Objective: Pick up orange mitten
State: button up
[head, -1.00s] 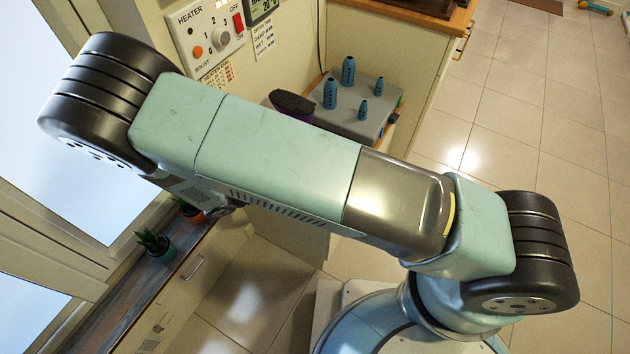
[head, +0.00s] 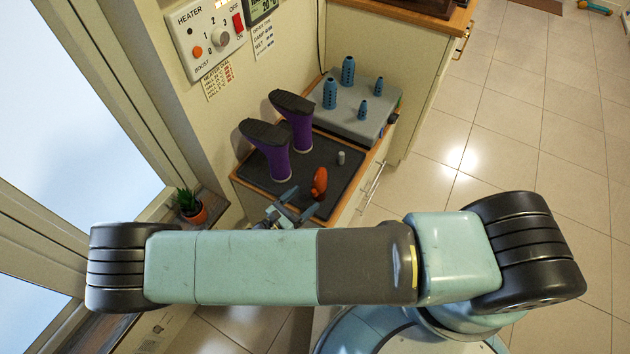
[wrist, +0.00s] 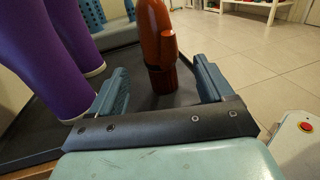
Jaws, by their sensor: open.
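The orange mitten (head: 319,182) stands upright on a dark tray (head: 335,158), near the tray's front edge. In the wrist view the mitten (wrist: 157,45) rises between and beyond my two fingers, with a darker cuff at its base. My gripper (head: 288,203) is open and empty beside the mitten, on its left in the head view. The mitten's top is cut off in the wrist view.
Two purple boots (head: 268,150) stand upside down on the tray, left of the mitten; they are close to the left finger in the wrist view (wrist: 50,60). A grey unit (head: 352,112) with blue posts stands behind.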

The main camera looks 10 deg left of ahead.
aim_at(319, 185)
jog(key=shift+a+x, duration=0.2)
jog(key=shift+x, duration=3.8)
jog(key=shift+w, duration=0.1)
jog(key=shift+c, duration=0.3)
jog(key=c, duration=1)
jog(key=shift+r, duration=0.1)
